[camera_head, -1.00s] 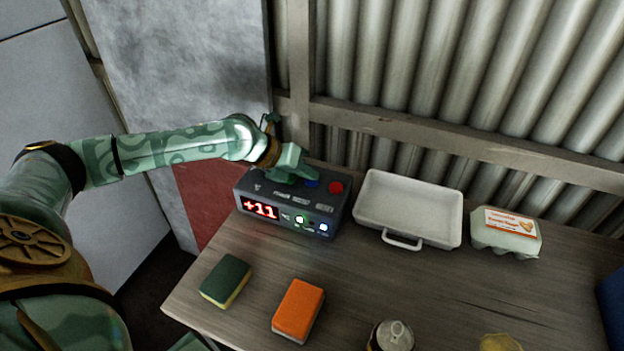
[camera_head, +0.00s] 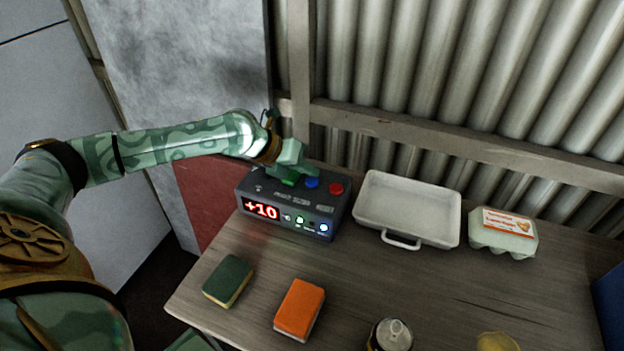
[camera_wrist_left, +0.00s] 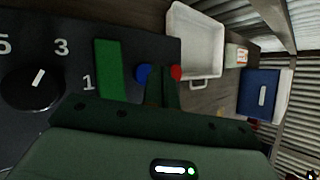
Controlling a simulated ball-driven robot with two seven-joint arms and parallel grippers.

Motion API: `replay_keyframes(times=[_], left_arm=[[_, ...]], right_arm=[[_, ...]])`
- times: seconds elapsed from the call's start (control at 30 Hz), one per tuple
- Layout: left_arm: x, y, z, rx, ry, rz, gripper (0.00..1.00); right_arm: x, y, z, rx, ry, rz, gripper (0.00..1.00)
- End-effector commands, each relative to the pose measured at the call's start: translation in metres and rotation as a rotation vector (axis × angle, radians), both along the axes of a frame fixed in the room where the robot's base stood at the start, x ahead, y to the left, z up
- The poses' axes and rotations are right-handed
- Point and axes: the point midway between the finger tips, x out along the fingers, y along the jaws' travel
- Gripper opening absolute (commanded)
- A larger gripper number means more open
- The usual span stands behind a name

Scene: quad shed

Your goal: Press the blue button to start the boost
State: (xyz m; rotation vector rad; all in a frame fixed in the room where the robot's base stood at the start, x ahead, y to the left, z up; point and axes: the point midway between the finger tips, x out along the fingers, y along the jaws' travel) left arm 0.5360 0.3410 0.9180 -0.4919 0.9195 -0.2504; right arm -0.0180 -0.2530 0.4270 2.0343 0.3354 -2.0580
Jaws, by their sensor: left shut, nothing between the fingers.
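The dark control box (camera_head: 276,222) stands at the back left of the bench, with "+10" in red on its display (camera_head: 262,209) and lit green and blue lamps on its front. On its top, the round blue button (camera_head: 312,183) sits between a green part and the red button (camera_head: 337,188). My left gripper (camera_head: 306,172) is shut and empty, just behind and above the blue button. In the wrist view, the fingertips (camera_wrist_left: 161,72) appear between the blue button (camera_wrist_left: 143,73) and the red button (camera_wrist_left: 176,72); contact cannot be told. My right gripper is not in view.
A white tray (camera_head: 369,235) stands right of the box, with an egg carton (camera_head: 503,241) beyond it. A green sponge (camera_head: 228,282), an orange sponge (camera_head: 299,308) and a can (camera_head: 391,333) are nearer the front. A corrugated wall (camera_head: 450,75) rises behind.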

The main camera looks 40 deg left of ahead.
Motion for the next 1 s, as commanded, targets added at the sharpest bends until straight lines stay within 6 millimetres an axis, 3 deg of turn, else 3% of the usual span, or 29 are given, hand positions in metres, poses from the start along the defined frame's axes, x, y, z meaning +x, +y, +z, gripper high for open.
replay_keyframes(times=[0.17,0.63,1.0], left_arm=[[0.0,0.0,0.005,-0.001,-0.001,0.0,0.0],[0.0,0.0,0.051,0.0,-0.004,0.0,0.0],[0.0,0.0,0.05,0.0,0.0,0.0,0.0]], right_arm=[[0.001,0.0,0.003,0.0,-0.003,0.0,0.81],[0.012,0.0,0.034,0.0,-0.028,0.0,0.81],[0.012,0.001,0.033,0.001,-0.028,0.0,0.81]])
